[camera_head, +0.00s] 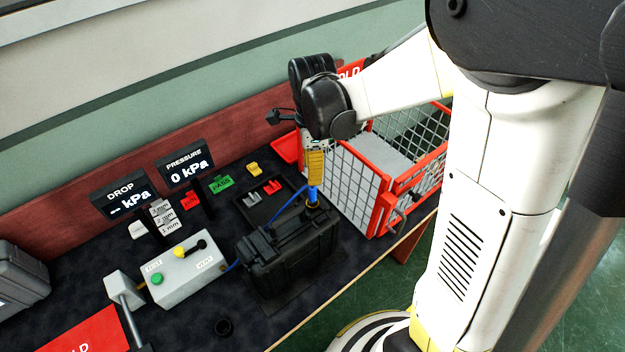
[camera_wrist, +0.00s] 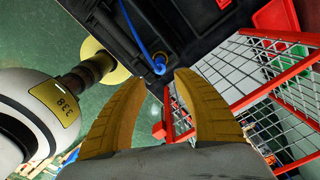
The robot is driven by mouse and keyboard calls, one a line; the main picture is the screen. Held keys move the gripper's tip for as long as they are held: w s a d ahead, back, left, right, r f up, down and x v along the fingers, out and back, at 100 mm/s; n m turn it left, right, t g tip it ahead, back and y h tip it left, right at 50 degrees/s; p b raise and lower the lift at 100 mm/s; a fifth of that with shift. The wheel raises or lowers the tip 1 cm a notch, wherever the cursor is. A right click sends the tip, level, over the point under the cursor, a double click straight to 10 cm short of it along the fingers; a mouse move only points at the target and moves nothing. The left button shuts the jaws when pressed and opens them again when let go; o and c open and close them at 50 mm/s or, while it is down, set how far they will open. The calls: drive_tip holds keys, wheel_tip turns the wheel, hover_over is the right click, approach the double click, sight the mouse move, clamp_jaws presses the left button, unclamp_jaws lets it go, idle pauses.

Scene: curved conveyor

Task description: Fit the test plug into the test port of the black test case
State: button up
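The black test case (camera_head: 290,255) stands on the dark bench mat and also fills the top of the wrist view (camera_wrist: 118,28). The blue test plug (camera_head: 313,191) stands upright at the case's right end, above a brass-coloured collar (camera_head: 312,204). A blue hose runs to it. In the wrist view the plug (camera_wrist: 159,66) shows just beyond my fingertips, at the case corner. Whether it is fully seated in the port I cannot tell. My gripper (camera_head: 315,172) points down directly above the plug. Its yellow fingers (camera_wrist: 158,86) are apart with nothing between them.
A red-framed wire crate (camera_head: 360,195) stands close to the right of my gripper. A grey control box (camera_head: 187,267) with a green button and black lever is left of the case. A black tray (camera_head: 262,200) with red and grey pieces lies behind. The pressure display (camera_head: 185,162) reads 0 kPa.

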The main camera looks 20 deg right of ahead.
drive_tip(key=s+r+n+t, duration=0.7)
drive_tip(key=s+r+n, duration=0.5)
drive_tip(key=n, duration=0.8)
drive_tip(key=shift+s+r, duration=0.35)
drive_tip(key=shift+r, duration=0.1)
wheel_tip(320, 180, down, 14)
drive_tip(key=b, duration=1.4)
drive_tip(key=shift+f, duration=0.2)
